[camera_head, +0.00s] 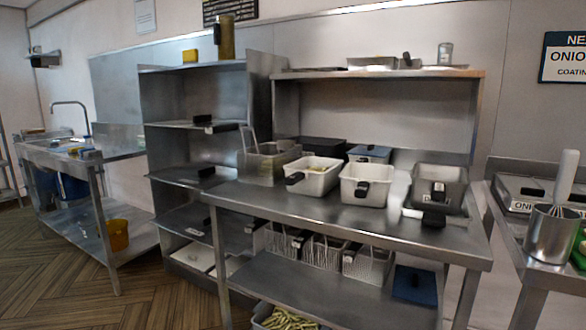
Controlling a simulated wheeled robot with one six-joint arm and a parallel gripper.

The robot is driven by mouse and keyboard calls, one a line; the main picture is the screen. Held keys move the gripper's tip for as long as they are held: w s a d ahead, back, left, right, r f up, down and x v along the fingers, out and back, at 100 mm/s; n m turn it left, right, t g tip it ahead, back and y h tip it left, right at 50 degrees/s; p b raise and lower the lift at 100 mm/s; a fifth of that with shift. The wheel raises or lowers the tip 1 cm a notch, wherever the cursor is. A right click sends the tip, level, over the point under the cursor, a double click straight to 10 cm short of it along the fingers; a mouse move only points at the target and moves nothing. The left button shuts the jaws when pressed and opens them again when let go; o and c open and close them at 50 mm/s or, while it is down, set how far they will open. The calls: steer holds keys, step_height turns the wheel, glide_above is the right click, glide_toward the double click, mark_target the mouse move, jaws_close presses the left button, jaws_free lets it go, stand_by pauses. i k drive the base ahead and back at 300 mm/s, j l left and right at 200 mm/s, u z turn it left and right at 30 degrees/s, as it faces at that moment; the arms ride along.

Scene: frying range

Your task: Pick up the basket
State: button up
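Several wire fry baskets stand side by side on the lower shelf of the steel table. The left basket (284,240), the middle basket (322,252) and the right basket (367,264) have pale mesh sides and dark handles. The table top partly hides them. On the table top are two pale containers with black handles, a left one (318,181) and a middle one (372,172), and a grey one (446,176) at the right. I cannot tell whether these are baskets or pans. My gripper is not in view.
The steel table (300,212) has bare front and left areas. A steel rack (190,150) stands left, a sink bench (60,155) further left with a yellow bucket (117,235). A steel pot (551,236) stands on the right counter. Wooden floor (60,290) is open at left.

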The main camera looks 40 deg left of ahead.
mark_target(262, 164)
steer(key=u, duration=1.7)
